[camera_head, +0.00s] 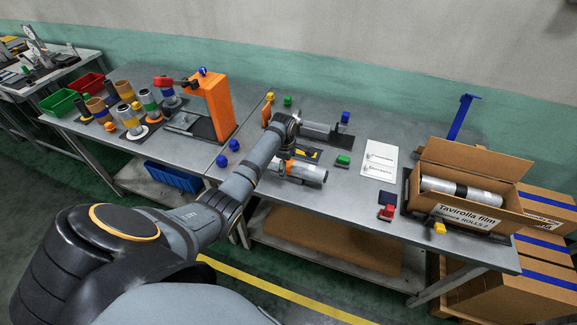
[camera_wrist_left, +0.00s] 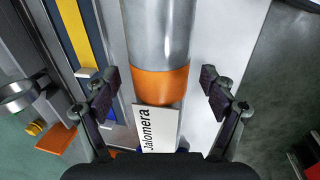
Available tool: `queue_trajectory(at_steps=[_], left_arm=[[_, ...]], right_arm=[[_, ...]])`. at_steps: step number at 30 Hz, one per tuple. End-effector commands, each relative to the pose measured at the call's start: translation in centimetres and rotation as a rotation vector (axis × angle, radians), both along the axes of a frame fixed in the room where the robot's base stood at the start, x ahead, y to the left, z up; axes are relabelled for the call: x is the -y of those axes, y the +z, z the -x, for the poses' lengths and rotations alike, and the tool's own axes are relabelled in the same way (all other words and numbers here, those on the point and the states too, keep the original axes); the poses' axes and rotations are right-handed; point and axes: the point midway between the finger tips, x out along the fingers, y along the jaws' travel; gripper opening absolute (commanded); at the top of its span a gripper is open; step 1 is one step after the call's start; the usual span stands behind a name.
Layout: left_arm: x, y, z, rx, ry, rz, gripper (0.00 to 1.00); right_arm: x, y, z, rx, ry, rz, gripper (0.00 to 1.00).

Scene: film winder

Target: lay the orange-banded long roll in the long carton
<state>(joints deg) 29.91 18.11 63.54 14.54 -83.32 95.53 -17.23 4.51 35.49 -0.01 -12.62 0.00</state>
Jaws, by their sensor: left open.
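The orange-banded long roll (camera_head: 307,173) is silver and lies on the right-hand table, left of the carton. In the left wrist view its silver body (camera_wrist_left: 158,30) runs up the picture, with the orange band (camera_wrist_left: 160,83) and a white label reading "Jalomera" below. In the head view my left wrist partly hides the roll's left end. The long carton (camera_head: 480,213) stands open at the right with a dark-banded silver roll (camera_head: 460,190) inside. My right gripper is not in view.
An orange stand (camera_head: 219,105) and several upright rolls are on the left table.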

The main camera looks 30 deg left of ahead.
Motion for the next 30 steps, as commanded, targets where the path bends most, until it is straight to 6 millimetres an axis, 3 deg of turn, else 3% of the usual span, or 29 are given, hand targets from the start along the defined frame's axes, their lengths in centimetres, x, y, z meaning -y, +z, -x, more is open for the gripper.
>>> queue_trajectory(at_steps=[2,20,30], left_arm=[[0.01,0.02,-0.01,0.0,0.0,0.0,0.84],[0.03,0.01,0.03,-0.001,0.0,0.001,0.04],[0.0,0.47,-0.09,0.003,0.0,0.0,0.03]], right_arm=[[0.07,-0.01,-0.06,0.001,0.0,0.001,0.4],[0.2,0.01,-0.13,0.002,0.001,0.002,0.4],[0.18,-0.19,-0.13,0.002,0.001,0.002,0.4]])
